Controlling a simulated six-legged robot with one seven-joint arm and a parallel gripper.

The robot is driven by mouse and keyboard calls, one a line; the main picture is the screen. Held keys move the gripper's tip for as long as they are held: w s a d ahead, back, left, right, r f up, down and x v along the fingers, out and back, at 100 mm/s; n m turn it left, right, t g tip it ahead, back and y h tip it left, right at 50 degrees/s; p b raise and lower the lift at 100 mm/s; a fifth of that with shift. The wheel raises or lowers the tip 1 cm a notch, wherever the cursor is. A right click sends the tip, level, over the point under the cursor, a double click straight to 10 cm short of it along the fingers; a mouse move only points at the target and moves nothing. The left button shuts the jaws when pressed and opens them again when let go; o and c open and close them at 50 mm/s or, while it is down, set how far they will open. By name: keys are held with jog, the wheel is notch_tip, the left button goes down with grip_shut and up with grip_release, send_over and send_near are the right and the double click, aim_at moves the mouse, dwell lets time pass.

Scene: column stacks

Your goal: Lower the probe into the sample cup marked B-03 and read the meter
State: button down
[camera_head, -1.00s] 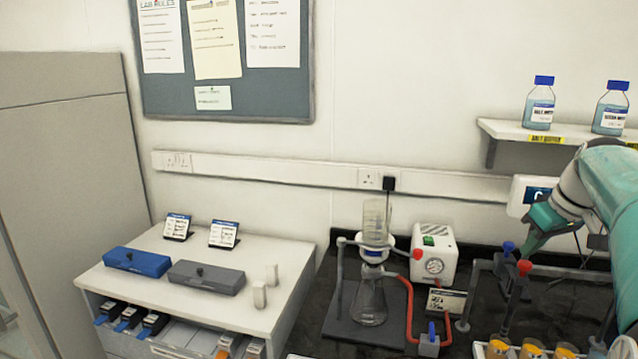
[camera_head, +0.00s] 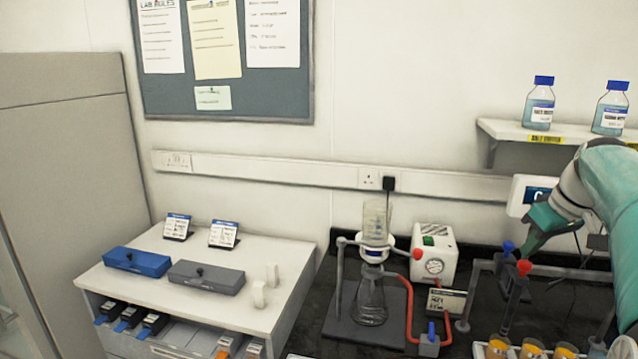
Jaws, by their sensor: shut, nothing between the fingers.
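My gripper (camera_head: 536,238) is at the right, teal, pointing down and left, with its fingers together and nothing visible between them. It is above the pipe rack, near the blue-topped valve (camera_head: 508,247) and the red-topped valve (camera_head: 524,266). A white box with a dark blue display (camera_head: 532,194), perhaps the meter, is on the wall behind my arm; its reading is cut off. Several cups with orange contents (camera_head: 498,348) stand at the bottom right edge, below my gripper and apart from it. No B-03 mark is readable. I cannot make out the probe.
A glass filter flask (camera_head: 370,300) on a stand, a white pump box (camera_head: 434,254) and red tubing are left of the rack. A shelf (camera_head: 500,128) with two blue-capped bottles hangs above. A white cabinet (camera_head: 255,310) with blue and grey boxes stands left.

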aim_at(530, 267)
jog(key=shift+f, duration=3.35)
jog(key=shift+r, duration=3.55)
jog(key=shift+s, duration=0.1)
